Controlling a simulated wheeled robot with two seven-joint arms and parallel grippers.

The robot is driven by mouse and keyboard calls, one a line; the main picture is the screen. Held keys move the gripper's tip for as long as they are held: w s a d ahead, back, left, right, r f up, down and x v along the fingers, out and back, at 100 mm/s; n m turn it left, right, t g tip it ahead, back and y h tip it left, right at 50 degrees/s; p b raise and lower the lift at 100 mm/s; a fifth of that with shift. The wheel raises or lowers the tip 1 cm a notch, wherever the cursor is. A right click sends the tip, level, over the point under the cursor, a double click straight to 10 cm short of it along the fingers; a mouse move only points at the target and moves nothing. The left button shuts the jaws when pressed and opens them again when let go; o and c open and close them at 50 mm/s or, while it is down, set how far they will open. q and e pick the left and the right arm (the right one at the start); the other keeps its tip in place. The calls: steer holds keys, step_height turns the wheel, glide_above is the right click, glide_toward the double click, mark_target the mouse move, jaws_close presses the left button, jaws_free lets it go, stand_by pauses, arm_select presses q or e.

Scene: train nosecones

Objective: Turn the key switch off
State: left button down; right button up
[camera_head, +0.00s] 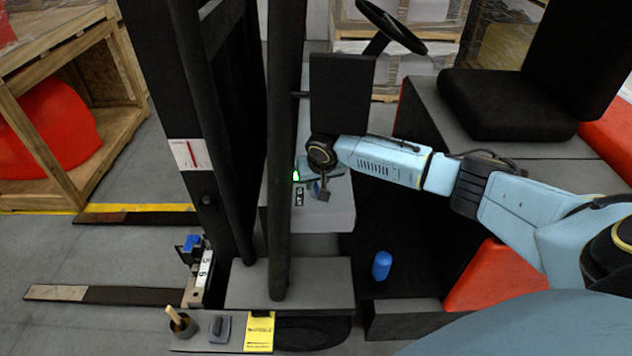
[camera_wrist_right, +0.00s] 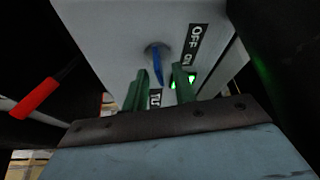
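The key switch shows in the right wrist view as a thin blue key (camera_wrist_right: 158,66) in a round socket on a grey control box (camera_wrist_right: 110,35). A label (camera_wrist_right: 194,45) with OFF and further letters runs beside it, and a green light (camera_wrist_right: 190,80) glows near the right finger. My right gripper (camera_head: 322,190) is over the same box (camera_head: 335,215) in the head view. Its two green fingers are apart, one on each side of the key. I cannot tell whether either touches it. My left gripper is not in view.
A steering wheel (camera_head: 392,27) and black seat (camera_head: 510,103) stand behind my right arm. Dark mast posts (camera_head: 285,150) rise left of the box. A blue cylinder (camera_head: 382,265) stands on the dark floor. A red-handled lever (camera_wrist_right: 42,97) is at the left of the wrist view.

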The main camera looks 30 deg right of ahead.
steer(key=shift+w+d+f, duration=0.1)
steer(key=shift+w+f, duration=0.3)
steer(key=shift+f, duration=0.15)
jaws_close()
